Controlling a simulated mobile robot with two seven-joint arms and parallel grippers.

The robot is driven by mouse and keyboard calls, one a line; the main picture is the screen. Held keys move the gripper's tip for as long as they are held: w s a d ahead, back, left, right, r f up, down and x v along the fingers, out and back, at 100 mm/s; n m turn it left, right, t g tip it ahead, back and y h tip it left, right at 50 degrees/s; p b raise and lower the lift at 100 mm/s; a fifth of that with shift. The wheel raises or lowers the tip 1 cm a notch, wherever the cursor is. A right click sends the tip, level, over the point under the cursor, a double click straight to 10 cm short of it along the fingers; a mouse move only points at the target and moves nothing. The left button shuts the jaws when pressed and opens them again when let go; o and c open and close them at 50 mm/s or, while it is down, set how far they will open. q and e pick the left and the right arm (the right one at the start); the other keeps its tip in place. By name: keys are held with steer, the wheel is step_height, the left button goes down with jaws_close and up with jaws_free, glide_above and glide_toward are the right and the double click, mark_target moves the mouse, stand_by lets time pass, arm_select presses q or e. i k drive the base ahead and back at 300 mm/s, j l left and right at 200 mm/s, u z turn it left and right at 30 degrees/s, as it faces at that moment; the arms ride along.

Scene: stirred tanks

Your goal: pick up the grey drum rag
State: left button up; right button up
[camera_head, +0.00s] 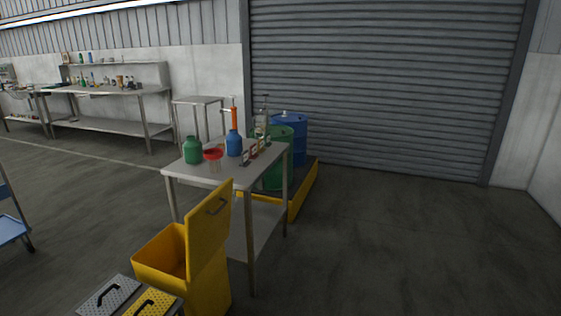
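I cannot make out a grey drum rag anywhere in this view. A green drum (276,180) and a blue drum (291,137) stand behind the steel table, partly hidden by it and by the things on it. Some small greyish items by the drum tops are too small to tell apart. Neither of my grippers is in view.
The steel table (226,172) holds a green bottle (193,150), a blue bottle (234,144) and a red-lidded jar (213,160). A yellow bin (161,256) with its lid raised stands in front. The floor at right (400,240) is clear.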

mark_target(212, 145)
steer(key=i+l+z, duration=0.1)
steer(key=i+z, duration=0.4)
steer(key=i, duration=2.05)
steer(key=i+l+u, duration=0.1)
steer(key=i+u, duration=0.25)
steer(key=i, duration=0.2)
steer(key=i+l+u, duration=0.2)
steer(key=i+u, duration=0.15)
steer(key=i, duration=0.15)
steer(key=i+l+u, duration=0.2)
steer(key=u, duration=0.2)
steer(key=i+l+u, duration=0.55)
steer(key=l+u, duration=0.2)
steer(key=i+l+u, duration=0.2)
steer(key=l+u, duration=0.15)
